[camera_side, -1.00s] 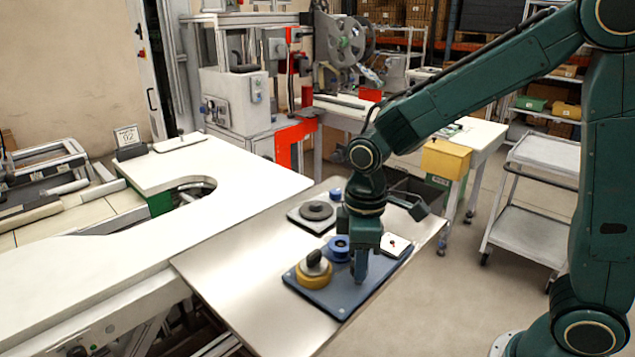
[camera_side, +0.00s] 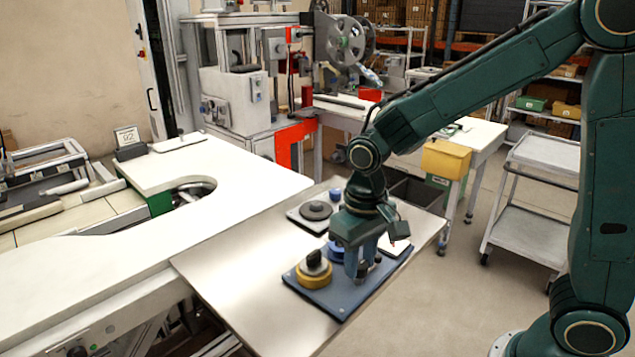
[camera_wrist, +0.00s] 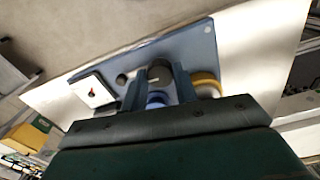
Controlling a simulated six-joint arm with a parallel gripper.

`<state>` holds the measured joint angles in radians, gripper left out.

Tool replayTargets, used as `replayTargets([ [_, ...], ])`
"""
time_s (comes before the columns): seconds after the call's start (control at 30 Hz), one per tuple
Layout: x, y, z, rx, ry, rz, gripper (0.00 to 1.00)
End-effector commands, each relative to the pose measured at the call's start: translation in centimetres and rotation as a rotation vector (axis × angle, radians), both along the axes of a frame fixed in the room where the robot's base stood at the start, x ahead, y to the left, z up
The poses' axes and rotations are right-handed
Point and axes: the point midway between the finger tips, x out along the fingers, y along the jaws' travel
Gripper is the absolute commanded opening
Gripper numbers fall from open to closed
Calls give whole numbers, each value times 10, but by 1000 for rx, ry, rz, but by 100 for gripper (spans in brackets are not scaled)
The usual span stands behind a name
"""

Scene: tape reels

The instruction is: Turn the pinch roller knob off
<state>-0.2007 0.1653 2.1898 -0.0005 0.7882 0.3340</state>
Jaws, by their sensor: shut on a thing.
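The blue base plate (camera_side: 342,300) lies on the metal table. A yellow reel (camera_side: 313,278) with a black knob (camera_side: 314,258) on top stands at its left end. My gripper (camera_side: 361,272) points down over the plate's right part. Its fingers are shut on a dark round knob (camera_side: 363,271), mostly hidden in the side view. In the wrist view the dark knob (camera_wrist: 159,72) sits between the two fingers (camera_wrist: 159,78). A blue roll (camera_wrist: 157,98) is close by, partly covered by my gripper. I cannot read the knob's setting.
A white square piece (camera_side: 393,246) with a small dark spot lies at the right. A dark disc on a pale plate (camera_side: 313,211) and a small blue cylinder (camera_side: 335,194) are behind. The metal table's (camera_side: 230,262) left part is clear. A white table (camera_side: 90,270) adjoins it.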

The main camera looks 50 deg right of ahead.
Motion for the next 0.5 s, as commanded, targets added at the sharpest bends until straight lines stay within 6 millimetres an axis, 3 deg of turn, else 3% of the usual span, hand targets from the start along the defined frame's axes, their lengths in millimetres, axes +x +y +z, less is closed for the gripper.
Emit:
replayTargets([
  [0.5,2,0,2,1,-8,-123,6],
])
